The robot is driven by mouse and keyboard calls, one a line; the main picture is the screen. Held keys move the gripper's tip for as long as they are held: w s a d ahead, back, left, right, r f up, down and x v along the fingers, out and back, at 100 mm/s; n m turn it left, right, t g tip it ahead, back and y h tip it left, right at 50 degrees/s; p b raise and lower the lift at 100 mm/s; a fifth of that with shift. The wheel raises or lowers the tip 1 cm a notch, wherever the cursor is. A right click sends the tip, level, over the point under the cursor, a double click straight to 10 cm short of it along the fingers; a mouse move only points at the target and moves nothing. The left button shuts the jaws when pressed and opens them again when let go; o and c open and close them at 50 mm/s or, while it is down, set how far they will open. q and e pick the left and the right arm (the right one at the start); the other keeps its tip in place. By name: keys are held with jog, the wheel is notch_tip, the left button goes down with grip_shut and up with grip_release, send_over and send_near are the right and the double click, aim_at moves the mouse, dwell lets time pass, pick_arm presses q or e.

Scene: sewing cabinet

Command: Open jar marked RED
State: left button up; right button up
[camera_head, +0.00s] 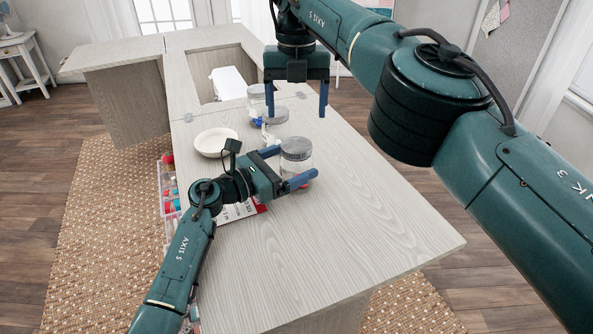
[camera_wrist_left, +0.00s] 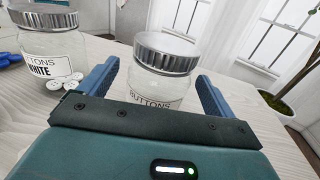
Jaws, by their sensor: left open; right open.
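A clear glass jar (camera_head: 296,158) with a grey metal lid stands upright on the cabinet top between the fingers of my left gripper (camera_head: 299,161). The gripper is open around the jar. In the left wrist view this jar (camera_wrist_left: 163,60) shows the word BUTTONS; the colour word below is hidden by my gripper (camera_wrist_left: 155,88). A bit of red shows low at the jar in the head view. My right gripper (camera_head: 296,114) is open and empty, fingers pointing down, above and behind the jar. A jar marked WHITE (camera_wrist_left: 50,45) stands at left in the wrist view.
Behind the jar are another clear jar (camera_head: 256,103) and a lidded jar (camera_head: 275,116), partly hidden by my right gripper. An open well (camera_head: 205,88) is at the back. The front cabinet top (camera_head: 340,240) is clear.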

pick_arm(q)
jog(key=shift+w+d, duration=0.2)
jog(key=shift+d, duration=0.1)
